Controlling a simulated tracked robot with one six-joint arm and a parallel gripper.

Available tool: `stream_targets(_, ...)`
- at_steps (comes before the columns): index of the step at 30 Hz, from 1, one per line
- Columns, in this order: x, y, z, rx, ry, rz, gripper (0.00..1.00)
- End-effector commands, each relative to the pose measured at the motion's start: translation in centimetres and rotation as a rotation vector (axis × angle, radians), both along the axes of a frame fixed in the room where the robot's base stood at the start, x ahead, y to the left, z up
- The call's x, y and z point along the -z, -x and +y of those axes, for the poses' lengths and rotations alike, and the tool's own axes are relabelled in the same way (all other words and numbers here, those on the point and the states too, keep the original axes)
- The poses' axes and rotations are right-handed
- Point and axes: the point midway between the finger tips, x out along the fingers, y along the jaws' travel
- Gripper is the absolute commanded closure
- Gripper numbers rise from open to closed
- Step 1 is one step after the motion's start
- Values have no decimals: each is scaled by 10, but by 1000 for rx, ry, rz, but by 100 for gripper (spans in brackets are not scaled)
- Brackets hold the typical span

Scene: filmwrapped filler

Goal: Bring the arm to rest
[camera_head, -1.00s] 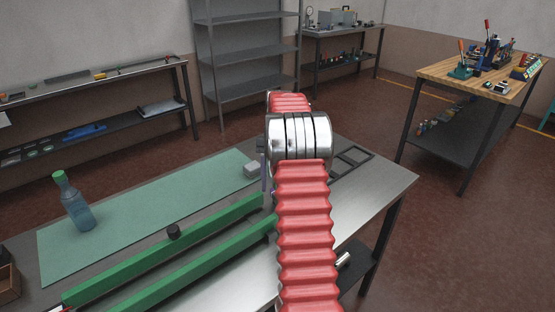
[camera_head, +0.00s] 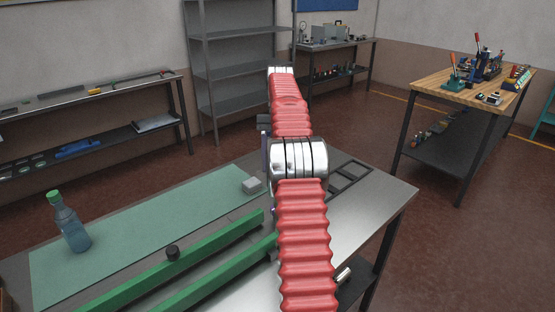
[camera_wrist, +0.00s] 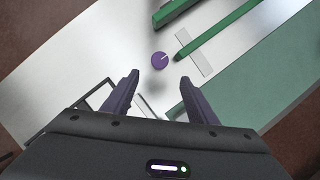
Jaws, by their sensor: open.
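My arm, with red ribbed sleeves and silver joint rings, reaches forward over the workbench (camera_head: 345,235) in the head view. My gripper (camera_wrist: 158,85) shows in the wrist view with its two dark fingers apart and nothing between them. It is above the bench. A round purple knob or disc (camera_wrist: 160,60) lies on the metal surface beyond the fingertips. In the head view the fingers are mostly hidden by the arm.
The bench holds a green mat (camera_head: 130,235), a blue bottle with a green cap (camera_head: 70,226), green rails (camera_head: 190,252), a small grey block (camera_head: 252,185) and a dark frame (camera_head: 352,178). A wooden-topped bench (camera_head: 425,83) stands right, grey shelves (camera_head: 240,70) behind. Open floor lies between.

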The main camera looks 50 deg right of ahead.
Motion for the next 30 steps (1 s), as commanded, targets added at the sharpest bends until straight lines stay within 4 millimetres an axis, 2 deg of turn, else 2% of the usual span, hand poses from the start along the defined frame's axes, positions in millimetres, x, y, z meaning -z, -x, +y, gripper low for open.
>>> stream_targets(8, -8, -4, 0, -7, 0, 0, 47)
stream_targets(25, -8, -5, 2, -12, 0, 0, 47)
stream_targets(30, -4, -12, -4, -18, 25, -34, 47)
